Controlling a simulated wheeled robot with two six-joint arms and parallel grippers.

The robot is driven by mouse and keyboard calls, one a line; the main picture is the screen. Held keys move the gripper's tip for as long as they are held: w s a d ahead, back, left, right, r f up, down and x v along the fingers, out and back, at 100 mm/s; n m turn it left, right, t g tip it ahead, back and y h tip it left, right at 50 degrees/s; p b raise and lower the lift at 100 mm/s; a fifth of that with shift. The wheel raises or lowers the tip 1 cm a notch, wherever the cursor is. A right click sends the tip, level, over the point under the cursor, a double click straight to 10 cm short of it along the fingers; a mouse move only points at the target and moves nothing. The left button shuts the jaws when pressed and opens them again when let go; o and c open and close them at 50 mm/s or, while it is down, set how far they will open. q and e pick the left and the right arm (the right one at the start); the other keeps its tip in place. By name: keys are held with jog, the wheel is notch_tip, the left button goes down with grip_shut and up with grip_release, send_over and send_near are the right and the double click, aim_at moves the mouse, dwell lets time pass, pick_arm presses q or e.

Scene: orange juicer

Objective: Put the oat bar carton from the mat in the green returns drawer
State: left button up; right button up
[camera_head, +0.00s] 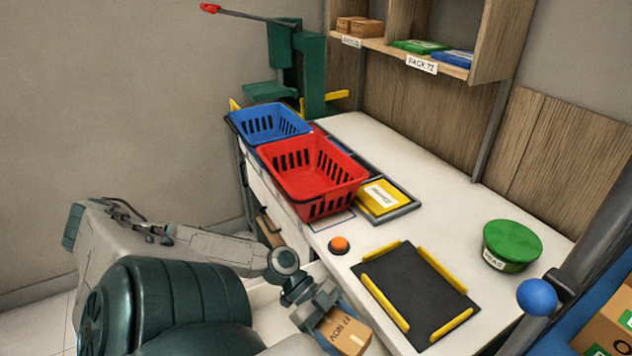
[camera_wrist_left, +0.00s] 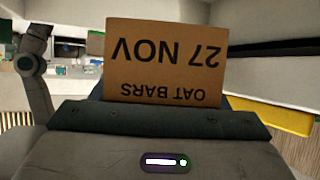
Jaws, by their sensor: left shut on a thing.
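The oat bar carton (camera_head: 343,334) is a brown box held low at the front of the table, left of the black mat (camera_head: 425,300). In the left wrist view the carton (camera_wrist_left: 163,62) shows "OAT BARS" and "27 NOV" upside down. My left gripper (camera_head: 322,312) is shut on the carton, clear of the mat. The mat is empty between its yellow edge strips. I cannot make out a green drawer in either view. My right gripper is not in view.
A red basket (camera_head: 312,178) and a blue basket (camera_head: 268,125) stand at the far left of the table. An orange button (camera_head: 339,245), a yellow pack (camera_head: 380,197) and a green-lidded tub (camera_head: 511,245) surround the mat. A blue ball knob (camera_head: 537,297) is at right.

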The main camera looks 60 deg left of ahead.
pick_arm(q)
notch_tip(320, 180, down, 2)
jog(key=shift+f+b, duration=0.1)
jog(key=shift+b, duration=0.55)
jog(key=shift+a+f+b, duration=0.1)
jog(key=shift+f+b, duration=0.2)
jog(key=shift+f, duration=0.05)
notch_tip(320, 180, down, 4)
jog(key=shift+f+b, duration=0.1)
jog(key=shift+b, duration=1.15)
jog(key=shift+f, duration=0.55)
notch_tip(320, 180, down, 4)
jog(key=shift+r+b, duration=0.1)
jog(key=shift+b, duration=0.4)
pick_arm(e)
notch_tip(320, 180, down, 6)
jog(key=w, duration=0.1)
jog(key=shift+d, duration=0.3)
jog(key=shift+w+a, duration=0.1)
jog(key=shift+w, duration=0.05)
pick_arm(q)
jog(key=o, duration=1.1)
